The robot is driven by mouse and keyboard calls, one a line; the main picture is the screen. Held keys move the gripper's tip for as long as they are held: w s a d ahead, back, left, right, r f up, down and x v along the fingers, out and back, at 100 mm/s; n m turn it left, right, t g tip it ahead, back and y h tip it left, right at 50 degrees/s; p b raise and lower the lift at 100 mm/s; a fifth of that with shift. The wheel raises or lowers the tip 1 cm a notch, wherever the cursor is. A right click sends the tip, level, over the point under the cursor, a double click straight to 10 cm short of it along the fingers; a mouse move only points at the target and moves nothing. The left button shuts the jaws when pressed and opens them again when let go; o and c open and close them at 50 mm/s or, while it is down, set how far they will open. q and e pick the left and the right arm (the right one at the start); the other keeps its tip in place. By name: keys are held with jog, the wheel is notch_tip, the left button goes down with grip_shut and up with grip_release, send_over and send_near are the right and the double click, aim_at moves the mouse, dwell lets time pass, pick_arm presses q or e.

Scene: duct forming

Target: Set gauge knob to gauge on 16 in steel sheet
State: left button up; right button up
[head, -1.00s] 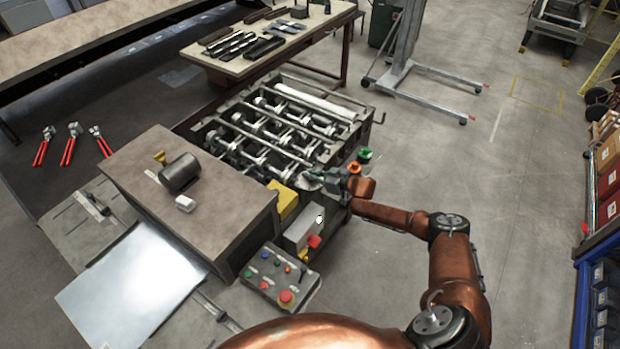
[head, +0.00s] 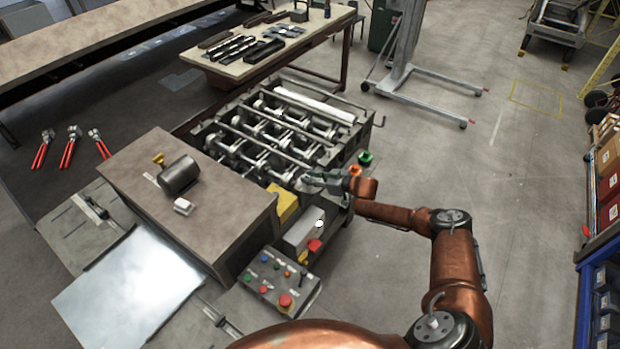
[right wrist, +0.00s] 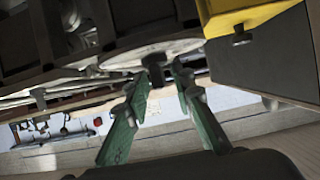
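The steel sheet (head: 130,290) lies flat at the lower left in the head view. The roll forming machine (head: 285,130) stands in the middle. My right gripper (head: 322,179) is at its near right corner, by a pale round disc. In the right wrist view the green fingers of my right gripper (right wrist: 161,72) are spread. A dark knob (right wrist: 154,68) under the pale disc (right wrist: 155,52) shows between or just beyond their tips; contact is not clear. Any gauge marks are not readable. My left gripper is not in view.
A control panel (head: 279,281) with coloured buttons and a grey box (head: 302,232) with a red part stand close to my right arm. A yellow block (head: 283,203) is beside the machine's rolls. Open floor (head: 440,150) lies to the right.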

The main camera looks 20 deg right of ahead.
jog(key=shift+s, duration=0.15)
jog(key=v, duration=1.1)
jog(key=shift+s+d, duration=0.25)
jog(key=shift+d, duration=0.05)
jog(key=shift+r, duration=0.1)
